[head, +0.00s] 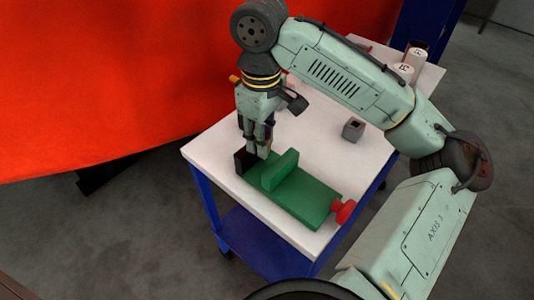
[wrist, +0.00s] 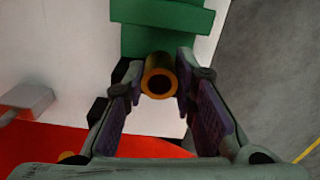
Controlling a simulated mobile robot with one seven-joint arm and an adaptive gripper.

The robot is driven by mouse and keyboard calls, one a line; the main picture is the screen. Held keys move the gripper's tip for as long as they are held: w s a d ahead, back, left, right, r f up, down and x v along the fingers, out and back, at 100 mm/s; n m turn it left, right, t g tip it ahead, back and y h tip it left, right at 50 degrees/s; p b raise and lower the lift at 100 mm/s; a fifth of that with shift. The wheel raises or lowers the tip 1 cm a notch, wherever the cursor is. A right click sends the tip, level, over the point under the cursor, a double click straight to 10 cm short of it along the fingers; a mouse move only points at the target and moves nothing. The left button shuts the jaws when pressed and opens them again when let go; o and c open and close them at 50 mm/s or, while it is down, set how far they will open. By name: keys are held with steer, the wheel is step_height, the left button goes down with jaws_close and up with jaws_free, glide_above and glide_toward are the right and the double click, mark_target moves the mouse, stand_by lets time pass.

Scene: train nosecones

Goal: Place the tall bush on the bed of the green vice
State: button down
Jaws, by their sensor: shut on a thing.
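The green vice (head: 305,200) lies on the white table, with a raised green jaw, a dark end plate (head: 241,161) and a red knob (head: 345,211). My gripper (head: 258,153) points down at the vice's far-left end, between the dark plate and the green jaw. In the wrist view my gripper (wrist: 160,76) is shut on the tall bush (wrist: 159,84), a brass-coloured tube seen end-on with a dark bore. The green vice (wrist: 165,16) lies just beyond it. The bush is mostly hidden by the fingers in the head view. I cannot tell whether it touches the bed.
A small grey block with a hole (head: 353,129) stands on the white table (head: 318,125). A large red surface (head: 110,75) rises close by at the left.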

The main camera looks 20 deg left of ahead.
mark_target(263, 167)
steer(key=shift+f, duration=2.6)
steer(key=shift+f, duration=0.1)
steer(key=shift+f, duration=0.15)
steer(key=c, duration=1.3)
jaws_free()
step_height(263, 167, up, 12)
steer(key=shift+r+b, duration=0.25)
steer(key=shift+b, duration=0.05)
